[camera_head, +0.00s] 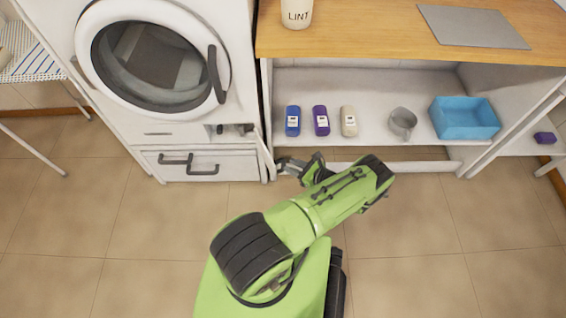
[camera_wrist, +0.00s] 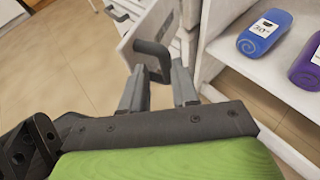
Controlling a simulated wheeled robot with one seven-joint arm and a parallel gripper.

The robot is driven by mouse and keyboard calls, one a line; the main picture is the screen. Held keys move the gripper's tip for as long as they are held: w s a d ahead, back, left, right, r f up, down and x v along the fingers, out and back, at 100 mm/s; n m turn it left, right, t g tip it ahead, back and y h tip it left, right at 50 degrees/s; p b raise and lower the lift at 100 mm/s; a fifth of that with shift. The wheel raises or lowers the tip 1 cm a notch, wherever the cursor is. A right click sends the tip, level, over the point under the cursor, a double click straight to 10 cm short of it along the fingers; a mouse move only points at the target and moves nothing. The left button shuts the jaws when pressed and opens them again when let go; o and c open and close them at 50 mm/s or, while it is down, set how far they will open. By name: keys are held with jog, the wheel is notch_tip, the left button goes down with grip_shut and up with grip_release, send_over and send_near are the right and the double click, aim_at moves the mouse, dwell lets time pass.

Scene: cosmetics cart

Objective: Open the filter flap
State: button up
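The washing machine (camera_head: 150,100) stands at the left, with a white lower front bearing dark handles (camera_head: 203,170). A narrow white panel, which looks like the filter flap (camera_head: 263,158), stands at the machine's lower right edge and appears swung outward. In the wrist view a pale flap panel (camera_wrist: 150,28) carries a dark curved handle (camera_wrist: 152,50). My gripper (camera_wrist: 160,70) has its two fingers apart, with the handle between and just beyond their tips; firm contact does not show. In the head view my gripper (camera_head: 287,165) is low, just right of the panel.
A white shelf unit (camera_head: 375,85) stands close on the right. The tiled floor (camera_head: 110,215) in front of the machine is clear.

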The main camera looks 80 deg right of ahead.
jog(key=v, duration=0.9)
jog(key=shift+s+a+p, duration=0.2)
jog(key=shift+a+p, duration=0.15)
jog(key=shift+f, duration=0.15)
